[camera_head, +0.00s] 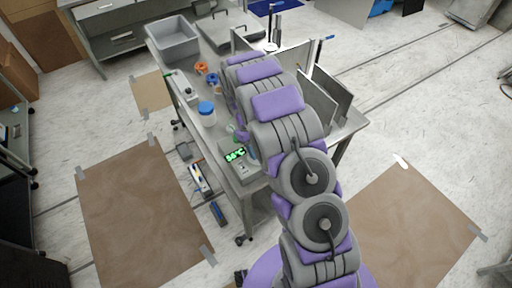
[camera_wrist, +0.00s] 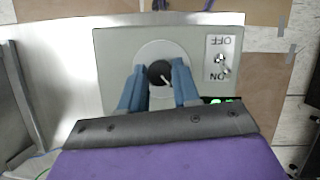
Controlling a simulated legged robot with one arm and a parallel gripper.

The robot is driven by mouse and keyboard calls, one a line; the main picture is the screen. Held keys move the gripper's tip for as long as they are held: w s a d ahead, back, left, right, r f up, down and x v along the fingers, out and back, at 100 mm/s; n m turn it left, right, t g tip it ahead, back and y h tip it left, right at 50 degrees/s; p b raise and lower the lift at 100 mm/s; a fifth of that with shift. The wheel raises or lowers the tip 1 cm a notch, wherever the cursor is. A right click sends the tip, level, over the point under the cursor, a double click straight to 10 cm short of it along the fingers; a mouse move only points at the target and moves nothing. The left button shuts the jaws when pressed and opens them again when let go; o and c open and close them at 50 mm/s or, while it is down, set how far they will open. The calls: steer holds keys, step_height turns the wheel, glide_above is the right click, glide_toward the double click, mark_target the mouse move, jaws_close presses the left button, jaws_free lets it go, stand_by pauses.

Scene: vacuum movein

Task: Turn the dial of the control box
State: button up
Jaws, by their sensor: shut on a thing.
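The control box (camera_wrist: 115,50) fills the upper middle of the wrist view, a grey-green panel with a round pale plate. Its black dial (camera_wrist: 160,73) has a white pointer line that points to the lower right. My gripper (camera_wrist: 159,82) has its two blue fingers on either side of the dial, shut on it. An ON/OFF toggle switch (camera_wrist: 221,62) sits to the right of the dial, its lettering upside down. In the head view the control box (camera_head: 243,171) stands at the near corner of the table, with a green display (camera_head: 235,155) reading about 36°C. My arm hides the dial there.
The table (camera_head: 222,133) also holds a grey bin (camera_head: 173,38), a blue-lidded jar (camera_head: 206,113), orange-topped containers (camera_head: 201,68) and upright panels (camera_head: 318,100). Tools lie on the lower shelf. Brown mats (camera_head: 140,215) lie on the open floor at both sides.

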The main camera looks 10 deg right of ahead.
steer(key=shift+w+n, duration=0.1)
steer(key=shift+n, duration=0.2)
steer(key=o, duration=1.1)
steer(key=shift+a, duration=0.1)
steer(key=shift+c, duration=0.2)
steer(key=p+v, duration=0.1)
steer(key=v, duration=1.6)
steer(key=shift+a, duration=0.25)
steer(key=shift+r, duration=0.15)
